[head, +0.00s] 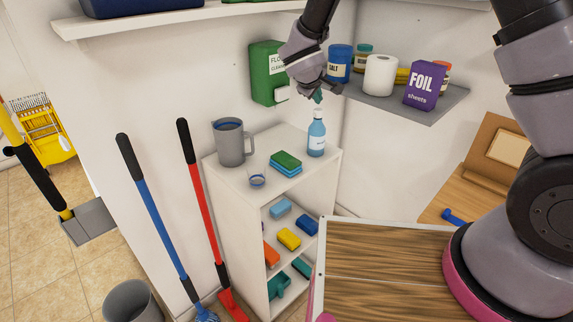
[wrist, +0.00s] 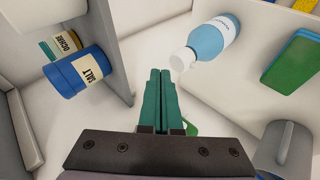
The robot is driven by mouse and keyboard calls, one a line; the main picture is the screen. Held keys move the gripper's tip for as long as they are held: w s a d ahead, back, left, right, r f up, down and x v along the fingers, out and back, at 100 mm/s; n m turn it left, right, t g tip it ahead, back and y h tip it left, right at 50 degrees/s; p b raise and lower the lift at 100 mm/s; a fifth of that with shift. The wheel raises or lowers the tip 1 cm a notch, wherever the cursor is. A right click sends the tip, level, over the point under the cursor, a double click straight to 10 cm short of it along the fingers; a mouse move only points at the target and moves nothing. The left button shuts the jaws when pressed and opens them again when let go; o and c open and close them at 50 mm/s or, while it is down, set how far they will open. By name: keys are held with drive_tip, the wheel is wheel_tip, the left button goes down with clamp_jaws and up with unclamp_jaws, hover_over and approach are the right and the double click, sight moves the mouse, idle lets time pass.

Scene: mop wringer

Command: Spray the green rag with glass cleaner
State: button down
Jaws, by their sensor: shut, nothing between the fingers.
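A blue bottle with a white cap and white label (head: 316,140), which looks like the glass cleaner, stands upright on top of the white shelf unit. It also shows in the wrist view (wrist: 212,40); its label is too small to read. A flat green piece (head: 287,159) lies on a light-blue one, left of the bottle; it looks like the green rag and shows at the right of the wrist view (wrist: 300,60). My gripper (head: 317,97) is shut and empty, with teal fingers (wrist: 160,72) just above the bottle's cap. I cannot tell if they touch.
A wall shelf (head: 400,105) at right holds a salt tin (head: 340,62), white roll (head: 380,75) and foil box (head: 424,86). A green floor cleaner box (head: 262,75) hangs behind my gripper.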

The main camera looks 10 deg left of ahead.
drive_tip(key=shift+r, duration=2.4)
drive_tip(key=s+d+r+m+g, duration=0.2)
drive_tip(key=s+d+r+m, duration=0.15)
drive_tip(key=d+r, duration=0.45)
drive_tip(key=s+d+r+m+g, duration=0.1)
drive_tip(key=s+d+r+m, duration=0.3)
drive_tip(key=d, duration=0.8)
drive_tip(key=s+d+r+m+y, duration=0.2)
drive_tip(key=s+d+r+m, duration=0.1)
drive_tip(key=s, duration=0.6)
drive_tip(key=s+d+r+m+t+y, duration=0.1)
drive_tip(key=s+d+r+m, duration=0.3)
drive_tip(key=s, duration=0.5)
wheel_tip(320, 180, up, 2)
drive_tip(key=shift+s+d+r+y, duration=0.1)
drive_tip(key=shift+s+d+y, duration=0.15)
drive_tip(key=shift+y, duration=0.25)
drive_tip(key=shift+m, duration=0.25)
